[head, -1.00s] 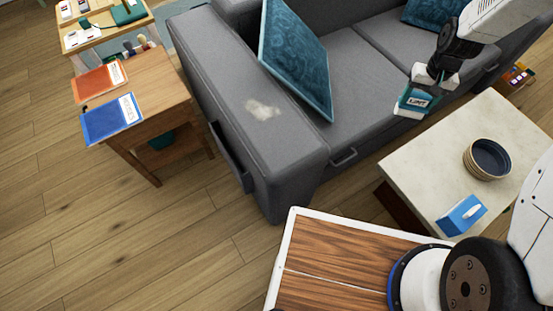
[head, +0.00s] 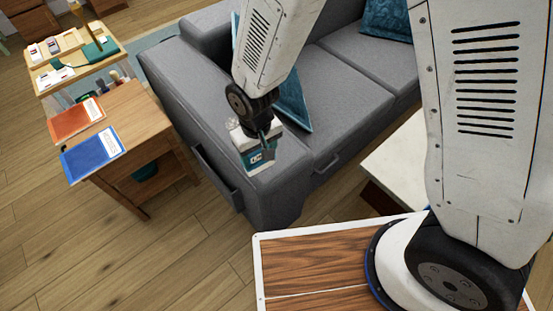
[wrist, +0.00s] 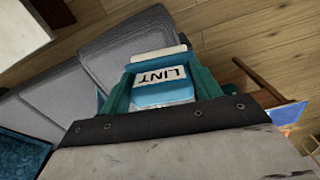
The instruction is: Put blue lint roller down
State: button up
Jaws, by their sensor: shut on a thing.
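The blue lint roller (head: 262,160), a teal-blue block with a white "LINT" label, is held in my gripper (head: 258,146). In the head view it appears over the front part of the grey sofa's left armrest (head: 190,110); its height above it is hard to tell. In the wrist view the roller (wrist: 163,92) sits between the two teal fingers of my gripper (wrist: 165,88), label toward the camera. The pale lint patch seen earlier on the armrest is now hidden behind my arm and gripper.
A wooden side table (head: 135,108) left of the sofa bears a blue booklet (head: 93,153) and an orange booklet (head: 77,119). A teal cushion (head: 293,103) leans behind my arm. The pale coffee table (head: 398,165) is mostly hidden by my arm. Floor at lower left is clear.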

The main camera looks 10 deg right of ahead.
jog(key=s+a+n, duration=0.2)
jog(key=s+a, duration=0.2)
jog(key=s, duration=0.3)
jog(key=shift+w+d+f, duration=0.8)
jog(key=shift+w+d, duration=0.8)
jog(key=shift+w, duration=0.45)
jog(key=shift+w+d+f, duration=0.85)
jog(key=shift+w+d, duration=0.7)
jog(key=shift+w, duration=0.55)
jog(key=shift+w+d+f, duration=0.8)
jog(key=shift+w+d, duration=0.8)
jog(key=shift+w, duration=0.45)
jog(key=shift+f, duration=0.1)
jog(key=o, duration=1.1)
